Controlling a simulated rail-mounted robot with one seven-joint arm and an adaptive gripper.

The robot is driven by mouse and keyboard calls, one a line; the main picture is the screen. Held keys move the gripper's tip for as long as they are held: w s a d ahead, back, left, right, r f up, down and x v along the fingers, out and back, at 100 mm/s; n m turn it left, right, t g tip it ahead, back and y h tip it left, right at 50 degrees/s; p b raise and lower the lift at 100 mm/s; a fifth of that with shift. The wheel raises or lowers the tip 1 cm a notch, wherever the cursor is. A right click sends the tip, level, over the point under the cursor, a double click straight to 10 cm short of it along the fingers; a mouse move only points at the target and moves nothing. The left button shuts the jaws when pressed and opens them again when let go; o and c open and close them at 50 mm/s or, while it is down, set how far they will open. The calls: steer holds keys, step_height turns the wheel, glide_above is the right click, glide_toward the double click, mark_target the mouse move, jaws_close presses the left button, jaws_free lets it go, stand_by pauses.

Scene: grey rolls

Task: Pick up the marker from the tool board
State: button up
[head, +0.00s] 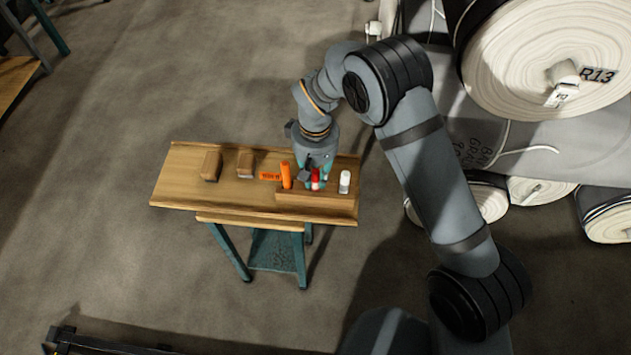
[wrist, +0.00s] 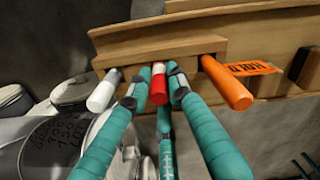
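A red and white marker (head: 316,180) stands at the wooden tool board (head: 290,202) on the small table. In the wrist view its red end (wrist: 158,92) points toward the camera and its far end meets the board (wrist: 160,52). My gripper (head: 311,178) is at the marker. In the wrist view its teal fingers (wrist: 158,85) lie one on each side of the marker, with the dark pads close against it. The pad contact is partly hidden. The marker is still at the board.
A white cylindrical item (head: 345,181) stands right of the marker and an orange one (head: 286,176) left of it, both close to my fingers. An orange label (head: 268,176) and two wooden blocks (head: 211,166) (head: 245,164) are farther left. Large rolls (head: 545,50) fill the right.

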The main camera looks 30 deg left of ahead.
jaws_close()
step_height(320, 180, up, 10)
steer(key=shift+r+b, duration=0.1)
steer(key=shift+b, duration=0.3)
steer(key=shift+c, duration=0.5)
jaws_free()
jaws_close()
